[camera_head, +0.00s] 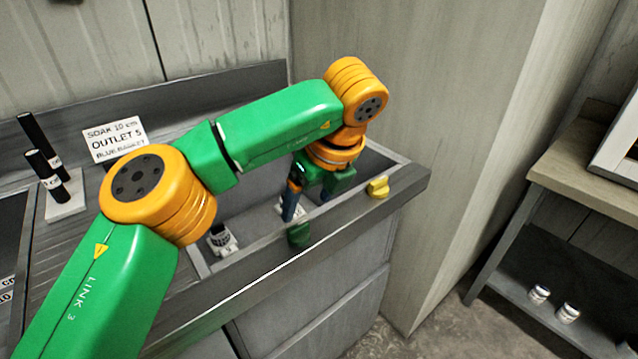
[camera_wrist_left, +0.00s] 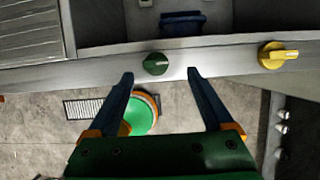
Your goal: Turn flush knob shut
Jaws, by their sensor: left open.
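A green knob (camera_head: 299,235) and a yellow knob (camera_head: 378,187) sit on the front rim of the grey sink (camera_head: 415,178). I cannot tell from any label which one is the flush knob. My left gripper (camera_head: 306,203) points down by the sink, near the green knob. In the left wrist view its two dark blue fingers (camera_wrist_left: 161,76) are apart and empty, with the green knob (camera_wrist_left: 156,64) showing between and just beyond the tips. The yellow knob (camera_wrist_left: 275,55) is to the right, its lever pointing right. My right gripper is not in view.
A blue object (camera_wrist_left: 182,22) is in the basin in the left wrist view. A sign (camera_head: 115,139) reads soak 10 cm, outlet 5, blue basket. Black tubes (camera_head: 45,170) stand at left. A wall borders the sink's right.

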